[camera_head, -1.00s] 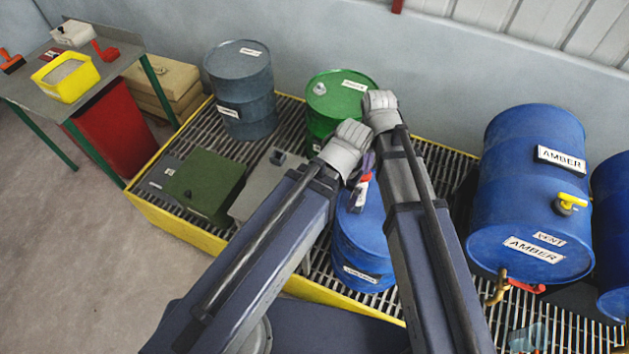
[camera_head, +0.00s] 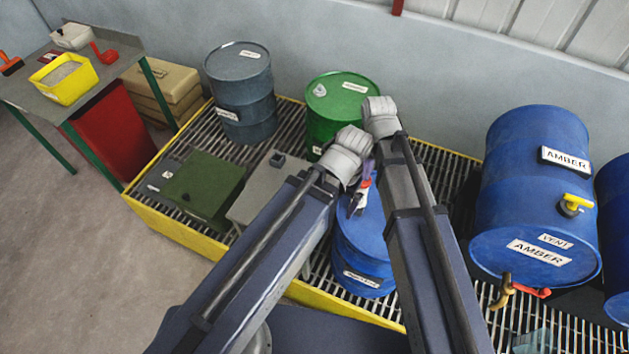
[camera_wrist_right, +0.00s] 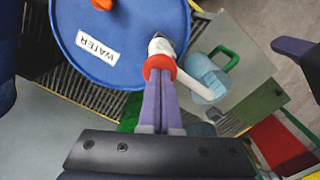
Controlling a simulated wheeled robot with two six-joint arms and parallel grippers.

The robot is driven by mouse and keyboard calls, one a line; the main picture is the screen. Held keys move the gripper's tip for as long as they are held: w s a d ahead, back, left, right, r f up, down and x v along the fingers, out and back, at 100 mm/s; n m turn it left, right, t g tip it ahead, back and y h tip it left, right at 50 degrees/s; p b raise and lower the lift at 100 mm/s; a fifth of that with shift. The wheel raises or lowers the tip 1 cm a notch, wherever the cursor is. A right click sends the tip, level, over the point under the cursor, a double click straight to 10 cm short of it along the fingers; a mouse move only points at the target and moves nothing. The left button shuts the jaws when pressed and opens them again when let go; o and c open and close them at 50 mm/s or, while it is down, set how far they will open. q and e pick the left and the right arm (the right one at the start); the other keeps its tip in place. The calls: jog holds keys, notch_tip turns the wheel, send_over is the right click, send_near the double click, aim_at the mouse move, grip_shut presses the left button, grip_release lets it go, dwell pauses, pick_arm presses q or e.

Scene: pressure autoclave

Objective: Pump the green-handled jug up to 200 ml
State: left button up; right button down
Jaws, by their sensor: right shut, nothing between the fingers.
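A blue drum labelled WATER (camera_wrist_right: 110,45) stands on the grated pallet; it also shows between my arms in the head view (camera_head: 365,245). A pump with a red collar (camera_wrist_right: 158,66) rises from its edge, with a pale spout (camera_wrist_right: 195,84) leading off it. The light-blue jug with a green handle (camera_wrist_right: 205,72) is beside the drum near the spout; its level cannot be read. My right gripper (camera_wrist_right: 158,82) is shut and empty, its purple fingers at the red collar; contact is unclear. A purple piece, likely of my left gripper (camera_wrist_right: 290,45), shows at the right edge.
Green (camera_head: 342,92) and dark grey (camera_head: 240,80) drums stand behind. Blue AMBER drums (camera_head: 535,190) lie at right. A green box (camera_head: 203,185) and grey box (camera_head: 262,188) are on the pallet. A table (camera_head: 125,48) is at left, with open floor in front.

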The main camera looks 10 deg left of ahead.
jog(key=shift+r+p, duration=2.1)
jog(key=shift+r, duration=0.05)
jog(key=shift+f, duration=0.15)
jog(key=shift+f+b, duration=2.25)
jog(key=shift+b, duration=0.2)
jog(key=shift+r, duration=0.1)
jog(key=shift+r+p, duration=2.25)
jog(key=shift+p, duration=0.1)
jog(key=shift+f, duration=0.1)
